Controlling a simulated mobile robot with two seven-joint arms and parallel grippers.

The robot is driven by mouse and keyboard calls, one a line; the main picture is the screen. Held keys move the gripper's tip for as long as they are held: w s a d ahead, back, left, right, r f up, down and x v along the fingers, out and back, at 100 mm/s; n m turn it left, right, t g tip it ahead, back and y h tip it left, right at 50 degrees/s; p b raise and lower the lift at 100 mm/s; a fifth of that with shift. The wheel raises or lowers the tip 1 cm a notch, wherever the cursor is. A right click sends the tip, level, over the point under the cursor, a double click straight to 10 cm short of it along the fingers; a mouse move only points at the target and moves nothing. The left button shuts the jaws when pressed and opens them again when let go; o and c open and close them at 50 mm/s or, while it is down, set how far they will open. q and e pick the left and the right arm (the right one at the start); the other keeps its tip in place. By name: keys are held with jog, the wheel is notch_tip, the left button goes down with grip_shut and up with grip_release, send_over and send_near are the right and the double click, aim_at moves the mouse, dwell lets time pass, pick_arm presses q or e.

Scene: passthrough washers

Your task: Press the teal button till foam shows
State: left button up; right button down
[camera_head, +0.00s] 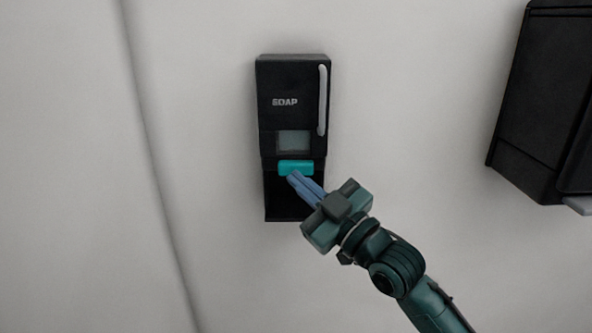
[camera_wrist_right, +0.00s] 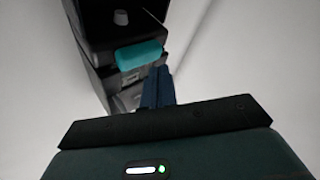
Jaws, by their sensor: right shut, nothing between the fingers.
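A black soap dispenser (camera_head: 293,105) is fixed to the pale wall, with a grey window (camera_head: 294,141) in its front. The teal button (camera_head: 296,167) sits below the window; it also shows in the right wrist view (camera_wrist_right: 139,55). My right gripper (camera_head: 293,177) is shut and empty, its blue fingers pointing up at the button's lower edge. In the right wrist view the fingertips (camera_wrist_right: 158,70) lie just below the button's right part. I cannot tell whether they touch it. No foam is visible. My left gripper is not in view.
A light grey vertical handle (camera_head: 323,100) runs along the dispenser's right side. A large black box (camera_head: 545,100) hangs on the wall at the upper right. The wall left of the dispenser is bare, apart from a vertical seam.

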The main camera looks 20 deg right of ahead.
jog(key=shift+w, duration=0.15)
dwell(0.7)
jog(key=shift+w+d, duration=0.15)
jog(key=shift+w, duration=0.1)
jog(key=shift+w+d, duration=0.2)
jog(key=shift+w, duration=0.6)
dwell(0.9)
jog(key=shift+s, duration=0.1)
jog(key=shift+s+a+p, duration=0.2)
jog(key=shift+s+p, duration=0.1)
jog(key=shift+s, duration=0.25)
jog(key=shift+s+a+p, duration=0.15)
jog(key=shift+s+p, duration=0.1)
jog(key=shift+s, duration=0.3)
